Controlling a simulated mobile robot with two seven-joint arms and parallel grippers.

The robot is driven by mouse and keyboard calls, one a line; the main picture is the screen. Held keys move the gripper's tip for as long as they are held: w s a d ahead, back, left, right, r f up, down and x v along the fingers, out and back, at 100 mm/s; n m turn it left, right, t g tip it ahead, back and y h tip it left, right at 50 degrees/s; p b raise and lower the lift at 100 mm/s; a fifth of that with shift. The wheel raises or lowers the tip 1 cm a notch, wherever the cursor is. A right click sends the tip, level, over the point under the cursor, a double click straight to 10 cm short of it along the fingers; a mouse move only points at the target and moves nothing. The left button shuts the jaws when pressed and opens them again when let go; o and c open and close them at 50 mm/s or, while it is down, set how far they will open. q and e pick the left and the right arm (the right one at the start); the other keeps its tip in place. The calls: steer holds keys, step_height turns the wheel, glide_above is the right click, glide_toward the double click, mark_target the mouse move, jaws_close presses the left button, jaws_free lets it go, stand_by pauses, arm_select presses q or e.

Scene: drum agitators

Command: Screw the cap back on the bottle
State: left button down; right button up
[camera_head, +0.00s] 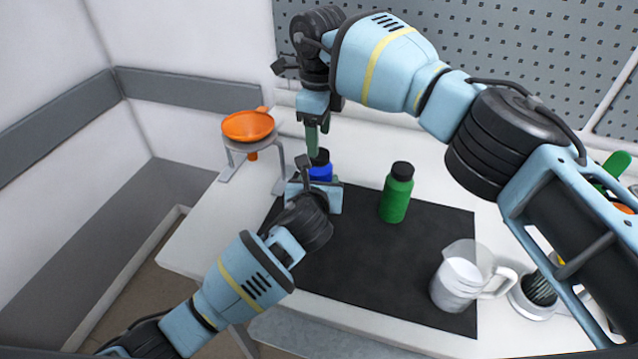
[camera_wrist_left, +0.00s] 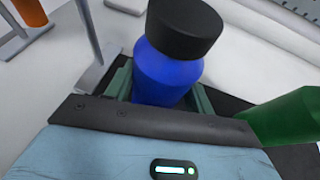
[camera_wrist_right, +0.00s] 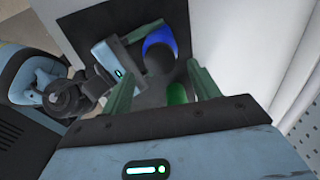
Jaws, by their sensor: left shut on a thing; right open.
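A blue bottle (camera_head: 320,173) stands near the back left of the black mat; its body shows in the left wrist view (camera_wrist_left: 168,75). A black cap (camera_wrist_left: 185,28) sits on its top; I cannot tell how tightly it is seated. My left gripper (camera_head: 322,188) is shut around the bottle's body, below the cap. My right gripper (camera_head: 312,142) points down just above the cap (camera_head: 321,157). In the right wrist view its green fingers (camera_wrist_right: 162,75) are spread apart, with the cap (camera_wrist_right: 160,61) between and beyond them, not gripped.
A green bottle (camera_head: 397,194) with a black cap stands right of the blue one. A clear jug (camera_head: 459,281) is at the mat's front right. An orange funnel (camera_head: 248,125) rests in a stand (camera_head: 230,160) at the left. The black mat (camera_head: 350,262) is clear in the middle.

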steer(key=shift+f, duration=2.1)
steer(key=c, duration=1)
steer(key=o, duration=1.1)
steer(key=shift+o, duration=0.2)
step_height(320, 180, up, 12)
